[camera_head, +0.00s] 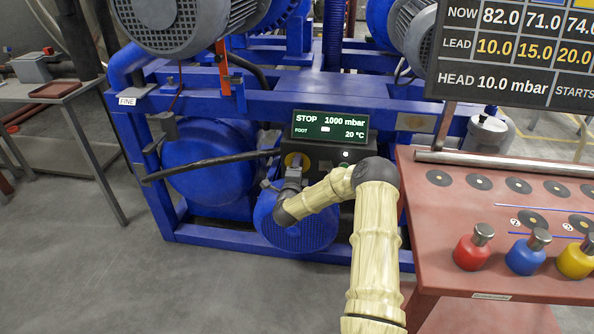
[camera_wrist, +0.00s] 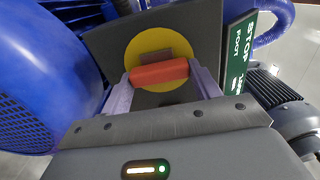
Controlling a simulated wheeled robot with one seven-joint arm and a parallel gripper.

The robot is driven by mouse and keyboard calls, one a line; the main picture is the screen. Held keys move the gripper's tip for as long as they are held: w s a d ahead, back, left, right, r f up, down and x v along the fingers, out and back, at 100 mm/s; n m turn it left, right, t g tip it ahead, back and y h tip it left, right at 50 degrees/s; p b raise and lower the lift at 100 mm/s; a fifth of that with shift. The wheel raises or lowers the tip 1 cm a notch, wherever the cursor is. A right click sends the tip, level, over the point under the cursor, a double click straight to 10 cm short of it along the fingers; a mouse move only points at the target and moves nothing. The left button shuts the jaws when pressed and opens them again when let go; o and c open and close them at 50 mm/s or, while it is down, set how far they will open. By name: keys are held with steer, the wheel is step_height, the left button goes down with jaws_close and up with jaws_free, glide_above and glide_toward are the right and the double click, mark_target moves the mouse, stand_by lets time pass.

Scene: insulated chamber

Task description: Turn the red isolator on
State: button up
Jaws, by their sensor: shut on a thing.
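The red isolator handle (camera_wrist: 159,73) sits on a yellow round plate (camera_wrist: 176,48) on a dark panel in the wrist view. My gripper (camera_wrist: 160,84) is shut on the handle, with one finger at each end of it. The handle lies nearly level across the wrist picture, slightly tilted. In the head view, part of the yellow plate (camera_head: 294,160) shows at the left of the dark control box. My gripper (camera_head: 291,176) covers the handle there.
A green display (camera_head: 330,126) reading STOP, 1000 mbar, stands above the isolator panel. A blue pump frame (camera_head: 280,94) surrounds it. A red table (camera_head: 440,222) at right carries red, blue and yellow weights. A grey table (camera_head: 72,95) stands at left, with open floor between.

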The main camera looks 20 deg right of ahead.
steer(key=shift+f, duration=0.15)
steer(key=o, duration=1)
steer(key=shift+s+a, duration=0.1)
steer(key=p+v, duration=0.1)
steer(key=v, duration=1.6)
steer(key=shift+s+a+p, duration=0.1)
steer(key=shift+p, duration=0.2)
steer(key=shift+a, duration=0.1)
